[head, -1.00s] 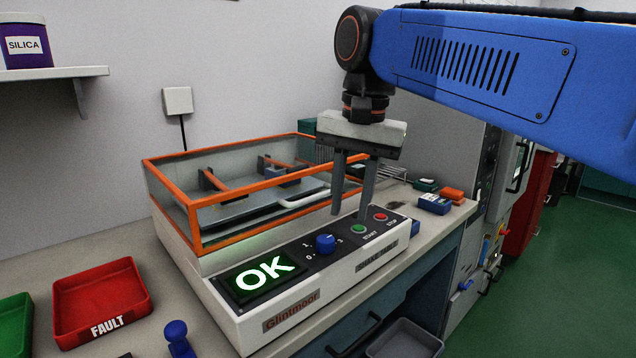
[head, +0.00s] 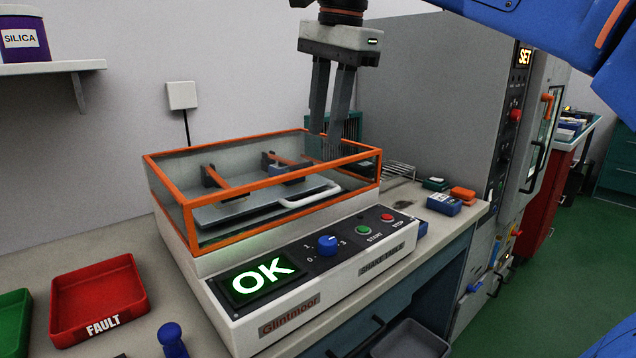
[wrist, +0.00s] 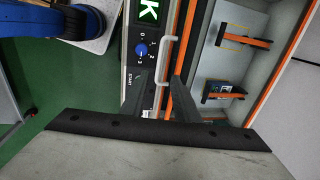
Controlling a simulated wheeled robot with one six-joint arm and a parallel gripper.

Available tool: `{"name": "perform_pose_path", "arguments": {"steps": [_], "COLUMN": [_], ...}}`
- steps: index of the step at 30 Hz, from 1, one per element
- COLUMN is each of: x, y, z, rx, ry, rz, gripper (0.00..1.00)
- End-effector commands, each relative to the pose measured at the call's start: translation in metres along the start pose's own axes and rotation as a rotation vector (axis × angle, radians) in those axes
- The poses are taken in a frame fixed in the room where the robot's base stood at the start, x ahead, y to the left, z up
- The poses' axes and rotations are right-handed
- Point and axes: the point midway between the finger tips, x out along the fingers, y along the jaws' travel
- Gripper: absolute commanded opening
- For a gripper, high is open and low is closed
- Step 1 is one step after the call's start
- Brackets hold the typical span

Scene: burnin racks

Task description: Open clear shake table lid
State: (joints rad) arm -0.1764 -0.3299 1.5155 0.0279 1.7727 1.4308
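The shake table (head: 345,275) stands on the bench, its front panel screen showing OK. Its clear lid (head: 262,235) has orange edges and sits level on the base, apparently down. A white bar handle (head: 310,197) is at the lid's front. My gripper (head: 326,136) points down over the right part of the lid in the head view, its fingers apart and empty. In the wrist view my gripper (wrist: 160,82) has the handle (wrist: 164,62) showing beyond and between its fingertips; I see no contact.
A dial (head: 327,244), a START button (head: 362,231) and a STOP button (head: 387,217) line the front panel. A red FAULT tray (head: 98,300) lies left. Small blue and orange boxes (head: 444,204) lie right, before a grey cabinet (head: 425,110).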

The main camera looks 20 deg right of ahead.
Motion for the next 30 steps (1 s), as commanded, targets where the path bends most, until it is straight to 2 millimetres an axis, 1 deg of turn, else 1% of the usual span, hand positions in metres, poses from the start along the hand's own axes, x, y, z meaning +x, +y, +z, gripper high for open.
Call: {"name": "perform_pose_path", "arguments": {"steps": [1, 3, 12, 18, 24, 30], "x": [0.009, 0.022, 0.075, 0.103, 0.117, 0.119], "y": [0.001, 0.001, 0.001, 0.0, 0.0, 0.0], "z": [0.0, 0.0, 0.0, 0.0, 0.0, 0.0], "rx": [0.0, 0.0, -0.001, -0.001, -0.001, -0.001], "ry": [0.0, 0.0, 0.0, 0.0, 0.0, 0.0], "rz": [0.003, 0.003, 0.002, 0.001, 0.0, -0.001], "gripper": [0.28, 0.28, 0.28, 0.28, 0.28, 0.28]}}
